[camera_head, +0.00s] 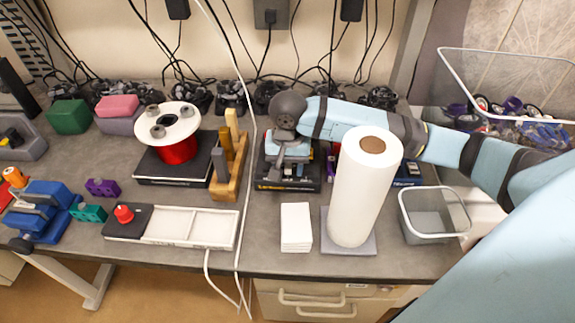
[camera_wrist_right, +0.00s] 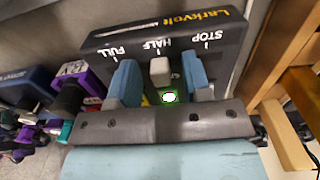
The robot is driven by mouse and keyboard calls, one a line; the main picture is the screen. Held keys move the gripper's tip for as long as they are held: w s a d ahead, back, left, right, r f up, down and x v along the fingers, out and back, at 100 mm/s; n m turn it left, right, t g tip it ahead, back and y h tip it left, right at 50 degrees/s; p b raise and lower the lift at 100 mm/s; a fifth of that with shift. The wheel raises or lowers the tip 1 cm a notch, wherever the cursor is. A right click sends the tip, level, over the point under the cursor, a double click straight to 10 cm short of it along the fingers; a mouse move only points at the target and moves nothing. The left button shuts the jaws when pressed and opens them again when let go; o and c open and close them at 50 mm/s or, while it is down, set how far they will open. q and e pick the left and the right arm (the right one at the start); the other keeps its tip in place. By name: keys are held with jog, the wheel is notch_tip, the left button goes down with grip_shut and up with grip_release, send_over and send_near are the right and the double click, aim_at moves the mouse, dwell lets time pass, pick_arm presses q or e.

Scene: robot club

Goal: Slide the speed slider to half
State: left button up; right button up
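The speed slider's black Larkvolt unit (camera_head: 288,184) lies on the bench in the head view, partly under my right gripper (camera_head: 291,158). The right wrist view shows the unit (camera_wrist_right: 228,32) close up, with FULL, HALF and STOP marked in a row. The light grey slider knob (camera_wrist_right: 159,70) stands level with the HALF mark. My right gripper (camera_wrist_right: 161,80) is open, one blue finger on each side of the knob, with a visible gap on both sides. The slot around the knob is partly hidden by the fingers. My left gripper is not in view.
A wooden rack (camera_head: 230,165) with upright tools stands close left of the unit. A white paper roll (camera_head: 364,190) and a stack of white cards (camera_head: 296,227) stand in front of it. A lit green-ringed indicator (camera_wrist_right: 168,97) shows between the fingers.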

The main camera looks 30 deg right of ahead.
aim_at(288, 168)
notch_tip(288, 168, up, 14)
jog(key=shift+b, duration=0.4)
jog(key=shift+f, duration=0.1)
dwell(0.5)
